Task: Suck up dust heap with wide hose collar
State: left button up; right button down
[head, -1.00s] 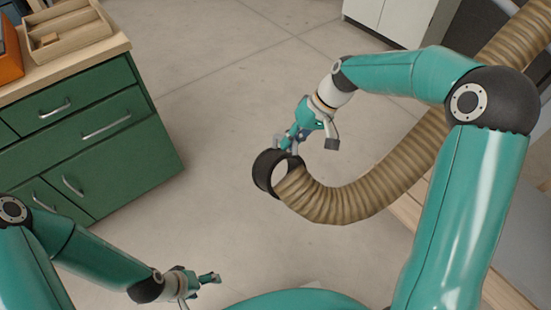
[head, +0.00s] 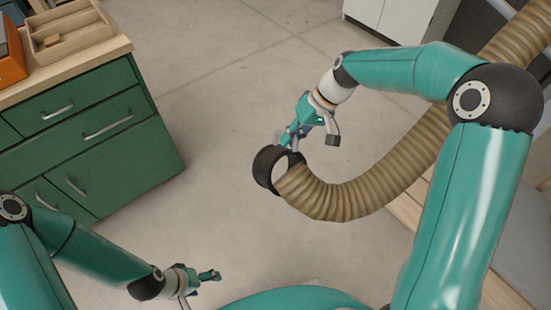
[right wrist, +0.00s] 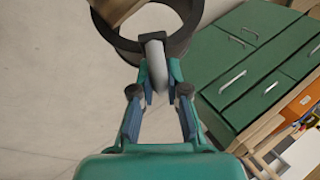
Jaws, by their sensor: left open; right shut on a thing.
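The wide hose collar is a black ring (head: 263,170) at the end of a ribbed tan hose (head: 345,203); the ring also shows at the top of the right wrist view (right wrist: 180,44). My right gripper (head: 290,141) is shut on the collar's grey handle (right wrist: 155,65) at the ring's edge. The collar hangs over the floor with its opening tilted; its height is hard to tell. My left gripper (head: 208,277) is open and empty, low at the left, apart from the collar. I see no dust heap in either view.
A green drawer cabinet (head: 105,150) stands at the left, with a wooden tray (head: 75,38) and an orange box (head: 10,60) on top. A white cabinet (head: 395,18) is at the back. The grey floor (head: 215,90) between is clear. The hose runs up to the right behind my right arm.

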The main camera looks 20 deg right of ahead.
jog(key=shift+r+p, duration=2.8)
jog(key=shift+r, duration=1.25)
